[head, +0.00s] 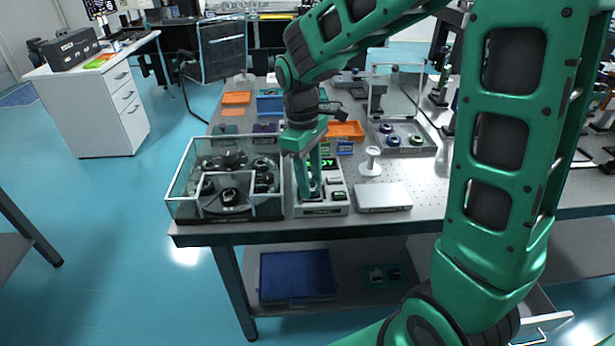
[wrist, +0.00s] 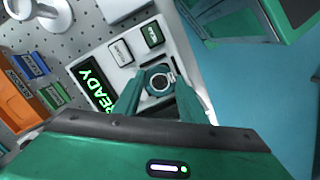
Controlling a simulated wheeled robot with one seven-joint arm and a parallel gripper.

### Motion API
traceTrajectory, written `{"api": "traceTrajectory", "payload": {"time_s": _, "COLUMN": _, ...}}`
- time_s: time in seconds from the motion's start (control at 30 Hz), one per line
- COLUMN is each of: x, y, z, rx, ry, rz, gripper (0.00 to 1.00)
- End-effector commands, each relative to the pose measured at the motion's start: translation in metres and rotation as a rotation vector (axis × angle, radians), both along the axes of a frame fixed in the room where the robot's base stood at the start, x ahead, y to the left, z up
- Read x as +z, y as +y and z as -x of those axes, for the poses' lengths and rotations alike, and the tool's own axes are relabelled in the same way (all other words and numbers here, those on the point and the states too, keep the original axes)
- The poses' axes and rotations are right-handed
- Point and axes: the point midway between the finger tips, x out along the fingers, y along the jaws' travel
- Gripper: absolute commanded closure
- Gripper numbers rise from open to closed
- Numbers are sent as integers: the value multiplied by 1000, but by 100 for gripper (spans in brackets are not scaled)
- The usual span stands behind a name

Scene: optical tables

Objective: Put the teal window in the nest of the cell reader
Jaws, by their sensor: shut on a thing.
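The cell reader (head: 338,192) is a pale box at the front of the optical table, with a green READY display; in the wrist view the reader (wrist: 113,30) shows two buttons and a dark recess, its nest (wrist: 146,77). My gripper (head: 314,196) points down over the front part of the reader. In the wrist view my gripper (wrist: 160,88) is shut on the teal window (wrist: 152,88), a small round piece with a dark ring and a pale centre. The window is at the nest; I cannot tell whether it touches the bottom. My fingers hide part of the nest.
A glass-walled enclosure (head: 180,192) with dark round parts stands close left of the reader. A pale flat box (head: 384,197) and a white pedestal (head: 370,163) are at its right. Orange trays (head: 345,130) and a clear-walled station (head: 410,135) are behind.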

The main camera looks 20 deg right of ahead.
Motion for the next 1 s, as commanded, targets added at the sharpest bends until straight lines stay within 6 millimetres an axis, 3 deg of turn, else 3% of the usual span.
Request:
{"api": "traceTrajectory", "payload": {"time_s": 0.17, "x": -3, "y": 0, "z": 0, "rx": -1, "ry": 0, "rz": 0, "gripper": 88}}
{"api": "traceTrajectory", "payload": {"time_s": 0.2, "x": -3, "y": 0, "z": 0, "rx": -1, "ry": 1, "rz": 1, "gripper": 60}}
{"api": "traceTrajectory", "payload": {"time_s": 0.27, "x": -3, "y": 0, "z": 0, "rx": -1, "ry": 1, "rz": 1, "gripper": 46}}
{"api": "traceTrajectory", "payload": {"time_s": 0.3, "x": -3, "y": 0, "z": 0, "rx": -1, "ry": 1, "rz": 1, "gripper": 44}}
{"api": "traceTrajectory", "payload": {"time_s": 0.67, "x": 2, "y": 0, "z": 0, "rx": -1, "ry": -1, "rz": -1, "gripper": 44}}
{"api": "traceTrajectory", "payload": {"time_s": 0.77, "x": 13, "y": 0, "z": 0, "rx": -1, "ry": -1, "rz": 0, "gripper": 44}}
{"api": "traceTrajectory", "payload": {"time_s": 1.0, "x": 60, "y": 3, "z": -5, "rx": -2, "ry": -5, "rz": -1, "gripper": 44}}
